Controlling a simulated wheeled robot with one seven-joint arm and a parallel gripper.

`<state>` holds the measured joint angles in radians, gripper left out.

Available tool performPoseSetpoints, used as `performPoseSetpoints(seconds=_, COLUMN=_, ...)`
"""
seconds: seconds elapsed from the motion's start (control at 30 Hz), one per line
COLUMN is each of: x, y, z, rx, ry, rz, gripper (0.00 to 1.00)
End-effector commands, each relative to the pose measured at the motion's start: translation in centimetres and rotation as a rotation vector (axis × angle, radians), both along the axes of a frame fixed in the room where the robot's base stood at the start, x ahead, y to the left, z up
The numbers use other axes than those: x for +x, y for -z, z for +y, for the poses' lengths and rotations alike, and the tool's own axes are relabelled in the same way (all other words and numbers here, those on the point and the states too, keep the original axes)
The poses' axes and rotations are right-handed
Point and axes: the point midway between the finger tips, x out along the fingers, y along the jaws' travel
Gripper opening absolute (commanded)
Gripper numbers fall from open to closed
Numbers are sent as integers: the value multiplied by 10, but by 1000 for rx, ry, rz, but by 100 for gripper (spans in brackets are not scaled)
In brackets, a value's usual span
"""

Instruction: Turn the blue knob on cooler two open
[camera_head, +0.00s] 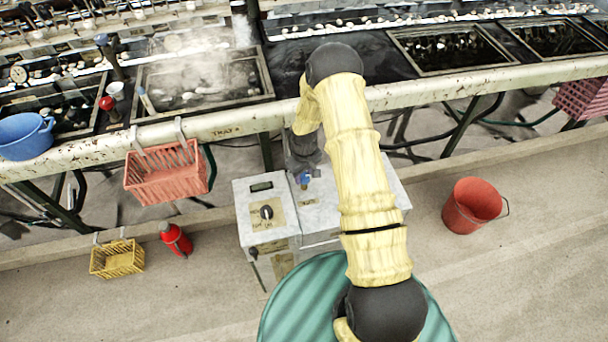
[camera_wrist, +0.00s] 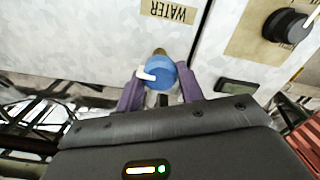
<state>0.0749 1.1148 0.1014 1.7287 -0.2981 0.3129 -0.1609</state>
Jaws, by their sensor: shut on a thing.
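The blue knob (camera_wrist: 160,73) has a white pointer and sits on a brass stem beside a label reading WATER, upside down in the wrist view. My gripper (camera_wrist: 158,88) has its two purple fingers closed around the knob, one on each side. In the head view the blue knob (camera_head: 305,179) is a small spot on top of the pale metal cooler box (camera_head: 320,212), just below the end of my gripper (camera_head: 304,170). My arm hides the box's right part. I cannot read a cooler number.
A black dial (camera_head: 267,212) and small display are on the box's left part. A red basket (camera_head: 166,172) hangs from the basin rail at left. A red bucket (camera_head: 472,205) stands right, with a yellow basket (camera_head: 117,259) and red flask (camera_head: 176,239) at lower left.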

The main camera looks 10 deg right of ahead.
Motion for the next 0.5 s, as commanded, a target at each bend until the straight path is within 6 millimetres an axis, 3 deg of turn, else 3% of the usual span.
performPoseSetpoints(seconds=0.5, x=0, y=0, z=-2, rx=-2, ry=-73, rz=0, gripper=15)
